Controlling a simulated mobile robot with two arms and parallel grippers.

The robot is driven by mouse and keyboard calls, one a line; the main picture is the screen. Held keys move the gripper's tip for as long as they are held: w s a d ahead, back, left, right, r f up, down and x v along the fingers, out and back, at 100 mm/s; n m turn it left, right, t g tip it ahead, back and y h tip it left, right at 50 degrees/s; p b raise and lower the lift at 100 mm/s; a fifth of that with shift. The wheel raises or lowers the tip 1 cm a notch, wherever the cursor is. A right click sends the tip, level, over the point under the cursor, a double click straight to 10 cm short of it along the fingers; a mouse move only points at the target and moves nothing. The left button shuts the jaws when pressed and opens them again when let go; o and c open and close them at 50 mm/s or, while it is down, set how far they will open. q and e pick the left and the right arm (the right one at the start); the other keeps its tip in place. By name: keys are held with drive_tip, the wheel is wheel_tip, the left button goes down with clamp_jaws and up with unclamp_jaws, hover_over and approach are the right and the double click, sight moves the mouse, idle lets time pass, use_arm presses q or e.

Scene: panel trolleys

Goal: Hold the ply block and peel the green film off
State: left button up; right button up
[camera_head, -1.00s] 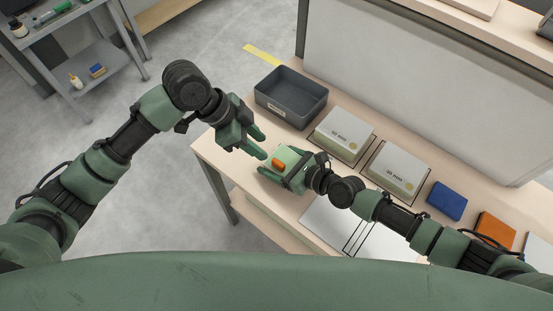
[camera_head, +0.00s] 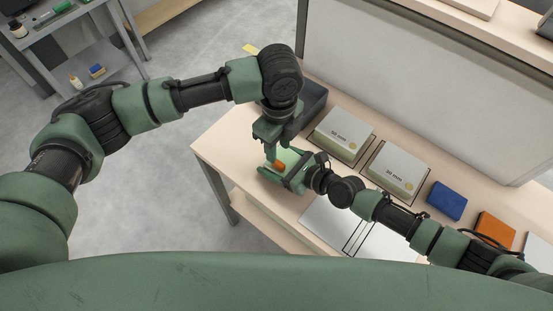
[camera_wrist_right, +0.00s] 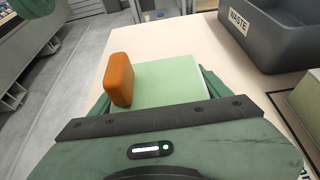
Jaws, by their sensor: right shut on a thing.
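The ply block (camera_wrist_right: 207,90) lies flat in my right gripper (camera_head: 284,173), with green film (camera_wrist_right: 167,82) covering its top. An orange tab (camera_wrist_right: 119,80) stands up at the left side of the film in the right wrist view; it also shows in the head view (camera_head: 279,163). My right gripper is shut on the block from its sides. My left gripper (camera_head: 271,150) points down just above the block, close to the orange tab. Its fingertips are small and partly overlap, so its opening is unclear. Part of a green arm shows at the top left of the wrist view.
A grey bin marked WASTE (camera_wrist_right: 268,38) stands behind the block, partly hidden by my left arm in the head view. Two labelled block stacks (camera_head: 344,133) (camera_head: 398,169) sit in outlined spots. Blue (camera_head: 446,200) and orange (camera_head: 495,230) pieces lie farther right on the bench (camera_head: 216,150).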

sight(278, 162)
use_arm(q)
drive_tip(key=shift+f, duration=3.5)
clamp_jaws()
